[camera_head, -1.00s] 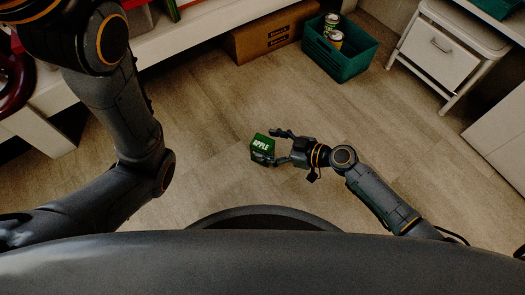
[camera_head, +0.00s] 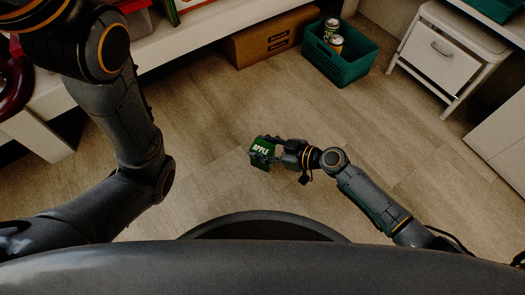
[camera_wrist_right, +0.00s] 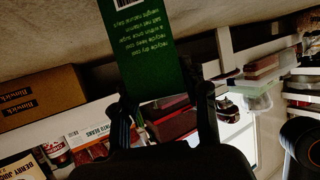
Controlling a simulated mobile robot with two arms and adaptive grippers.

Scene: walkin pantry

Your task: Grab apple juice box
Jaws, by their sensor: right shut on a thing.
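The apple juice box (camera_head: 261,147) is a small green carton with white "APPLE" lettering. It is near the middle of the head view, over the wooden floor. My right gripper (camera_head: 276,152) is shut on it from the right side. In the right wrist view the green carton (camera_wrist_right: 152,45) stands between the two fingers of my right gripper (camera_wrist_right: 163,102), with white text and a barcode on its face. My left arm comes in at the left of the head view. Its gripper does not show.
A white drawer stool (camera_head: 437,62) is at the right. White shelves (camera_head: 170,50) run along the upper left. The middle floor is clear.

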